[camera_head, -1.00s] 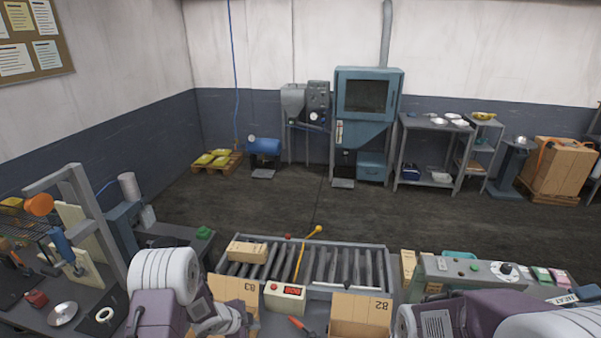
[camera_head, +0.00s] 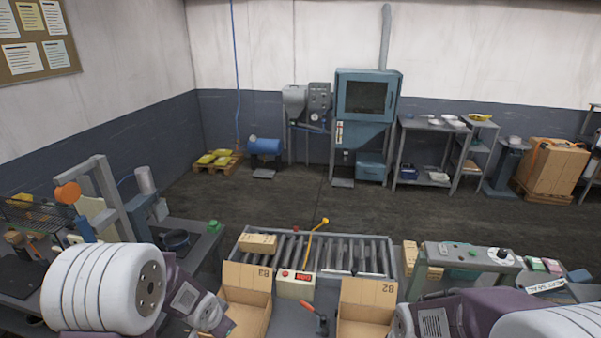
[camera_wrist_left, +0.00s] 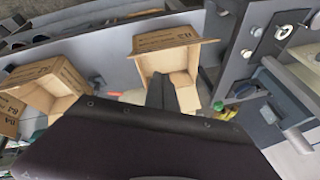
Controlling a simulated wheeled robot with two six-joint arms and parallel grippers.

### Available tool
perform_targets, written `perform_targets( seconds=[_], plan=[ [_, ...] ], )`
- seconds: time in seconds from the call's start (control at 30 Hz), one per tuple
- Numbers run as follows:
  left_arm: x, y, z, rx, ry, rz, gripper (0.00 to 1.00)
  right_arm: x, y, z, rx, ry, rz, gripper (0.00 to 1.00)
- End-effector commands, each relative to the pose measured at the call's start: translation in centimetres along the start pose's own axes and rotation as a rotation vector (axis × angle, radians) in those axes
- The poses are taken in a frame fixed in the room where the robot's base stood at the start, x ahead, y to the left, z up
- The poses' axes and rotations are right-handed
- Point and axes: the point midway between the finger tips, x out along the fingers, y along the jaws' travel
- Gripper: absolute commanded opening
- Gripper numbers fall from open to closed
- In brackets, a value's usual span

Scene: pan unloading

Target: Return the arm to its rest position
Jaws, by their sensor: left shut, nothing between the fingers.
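My left arm comes in from the lower left in the head view, its large white joint in front of the bench. In the left wrist view my left gripper (camera_wrist_left: 160,92) is a dark, narrow shut pair of fingers with nothing between them. The fingers overlap the open cardboard box (camera_wrist_left: 187,95) in that picture; I cannot tell how far above it they are. In the head view the fingers are hidden behind or below my arm. My right arm shows at the lower right, but its gripper does not show.
Two open cardboard boxes, the left one (camera_head: 247,290) and the right one (camera_head: 367,305), stand before a roller conveyor (camera_head: 340,254). A small carton (camera_head: 258,243) lies on its rollers. A control box (camera_head: 296,284) stands between the boxes. The left bench holds a metal frame (camera_head: 112,200).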

Motion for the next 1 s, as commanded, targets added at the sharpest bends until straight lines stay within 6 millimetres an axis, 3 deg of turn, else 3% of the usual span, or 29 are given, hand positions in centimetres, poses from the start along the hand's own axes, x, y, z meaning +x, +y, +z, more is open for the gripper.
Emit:
perform_targets(
  seconds=[0.17, 0.3, 0.33, 0.4, 0.73, 0.83, 1.0],
  plan=[
    [-5.1, 2.5, 3.4, -0.299, -0.087, 0.019, 0.00, 0.0, 0.0, 0.0, 0.000, 0.000, 0.000, 0.76],
    [-8.7, 6.1, 6.3, -0.546, -0.157, 0.071, 0.00, 0.0, 0.0, 0.0, 0.000, 0.000, 0.000, 0.76],
    [-8.8, 7.0, 7.0, -0.588, -0.171, 0.084, 0.00, 0.5, 0.0, 0.0, 0.000, 0.001, 0.000, 0.76],
    [-5.0, 7.9, 8.4, -0.579, -0.188, 0.088, 0.00, 4.2, 0.1, 0.4, 0.000, 0.001, 0.000, 0.76],
    [4.8, 11.8, 13.0, -0.588, -0.258, 0.116, 0.00, 15.0, 0.3, 1.6, 0.000, 0.000, 0.000, 0.76],
    [6.8, 12.7, 14.0, -0.590, -0.276, 0.123, 0.00, 17.3, 0.3, 1.8, 0.000, 0.000, 0.000, 0.76],
    [7.3, 13.2, 14.5, -0.592, -0.290, 0.128, 0.00, 18.0, 0.3, 1.9, 0.000, 0.000, 0.000, 0.76]
  ],
)
